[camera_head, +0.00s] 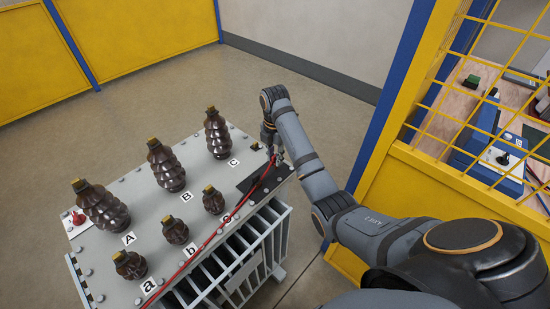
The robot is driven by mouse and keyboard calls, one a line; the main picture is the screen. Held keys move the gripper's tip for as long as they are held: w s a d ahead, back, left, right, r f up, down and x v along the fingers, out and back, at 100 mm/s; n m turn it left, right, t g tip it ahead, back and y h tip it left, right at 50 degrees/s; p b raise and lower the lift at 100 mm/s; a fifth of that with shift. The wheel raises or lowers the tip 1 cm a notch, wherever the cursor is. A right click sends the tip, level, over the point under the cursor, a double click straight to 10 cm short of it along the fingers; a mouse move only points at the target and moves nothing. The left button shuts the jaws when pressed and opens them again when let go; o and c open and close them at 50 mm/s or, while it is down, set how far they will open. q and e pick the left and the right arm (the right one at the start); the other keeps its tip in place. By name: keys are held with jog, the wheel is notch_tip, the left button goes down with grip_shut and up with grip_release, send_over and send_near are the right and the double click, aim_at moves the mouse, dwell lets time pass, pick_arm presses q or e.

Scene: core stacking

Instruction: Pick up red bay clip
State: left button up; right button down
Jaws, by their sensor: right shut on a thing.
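My right gripper (273,148) is at the right back corner of the grey transformer lid, above a black pad (258,182). It is shut on the red clip (272,161), which shows only as a small red piece at the fingertips, mostly hidden by them. A red cable (210,240) runs from there across the lid to the lower left. My left gripper is out of view.
Tall brown insulators (170,167) and shorter ones (175,230), lettered, stand on the transformer lid (150,205). A small red part (78,217) sits at its left edge. A yellow mesh fence (465,170) with a blue post stands right. Floor behind is clear.

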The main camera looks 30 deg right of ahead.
jog(key=s+a+r+p, duration=0.7)
jog(key=s+r+p, duration=0.3)
jog(key=p, duration=0.6)
jog(key=shift+s+r, duration=0.35)
jog(key=shift+s, duration=0.75)
